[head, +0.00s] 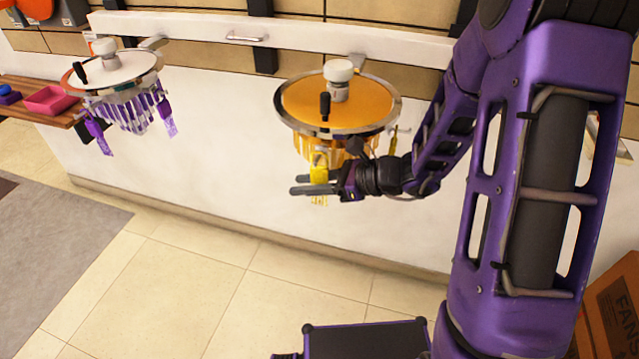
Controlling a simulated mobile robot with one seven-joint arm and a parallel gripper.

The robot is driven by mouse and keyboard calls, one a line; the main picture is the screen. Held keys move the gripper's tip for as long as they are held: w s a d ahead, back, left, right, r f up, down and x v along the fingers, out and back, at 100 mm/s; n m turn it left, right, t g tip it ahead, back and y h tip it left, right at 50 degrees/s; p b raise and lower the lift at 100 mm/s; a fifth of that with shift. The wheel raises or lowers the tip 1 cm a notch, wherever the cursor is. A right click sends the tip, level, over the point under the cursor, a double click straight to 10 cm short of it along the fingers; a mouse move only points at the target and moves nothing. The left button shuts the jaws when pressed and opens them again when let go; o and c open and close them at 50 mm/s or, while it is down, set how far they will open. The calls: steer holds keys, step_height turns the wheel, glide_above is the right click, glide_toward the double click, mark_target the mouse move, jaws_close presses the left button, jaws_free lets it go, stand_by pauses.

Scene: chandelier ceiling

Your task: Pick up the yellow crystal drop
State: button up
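A yellow crystal drop (319,168) shows at the front of the amber chandelier (335,103), below its chrome rim. My gripper (305,186) is at this drop, its fingers pointing left. The drop shows above the fingers, and a paler yellow part shows just below them. The fingers cover its middle. I cannot tell whether they are closed on it or only around it, nor whether the drop still hangs from the chandelier. Another thin yellow drop (393,141) hangs at the chandelier's right side, close to my wrist.
A second chandelier with purple drops (128,108) hangs at the left. A white wall panel (200,135) stands behind both. A wooden shelf (33,92) with a pink tray (50,101) is at the far left. A cardboard box (612,310) stands at the lower right. The tiled floor in front is clear.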

jaws_close()
steer(key=shift+r, duration=0.1)
